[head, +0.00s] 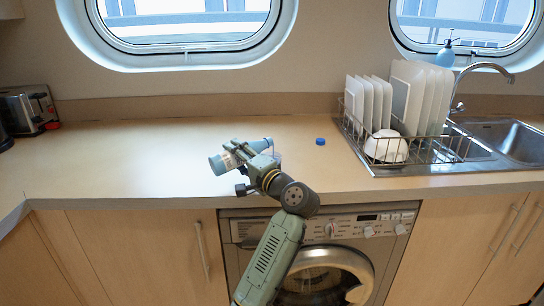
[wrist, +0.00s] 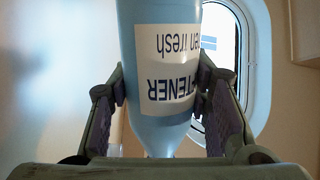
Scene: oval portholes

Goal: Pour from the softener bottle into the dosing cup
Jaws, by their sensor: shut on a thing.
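The softener bottle (head: 219,163) is light blue with a white label. In the head view it lies tilted well over, nearly level, above the counter. My gripper (head: 240,157) is shut on it. In the wrist view the bottle (wrist: 160,130) stands between my two fingers (wrist: 163,92), which press on its sides at the label. The label text reads upside down there, and the bottle narrows toward the bottom of the picture. I cannot make out the dosing cup for certain; a pale bit beside my gripper is partly hidden. No liquid stream is visible.
A small blue cap (head: 320,141) lies on the counter (head: 120,165) right of my gripper. A wire dish rack (head: 425,155) with plates and a bowl (head: 386,147) stands further right, by the sink (head: 500,135). A toaster (head: 28,110) is far left. The left counter is clear.

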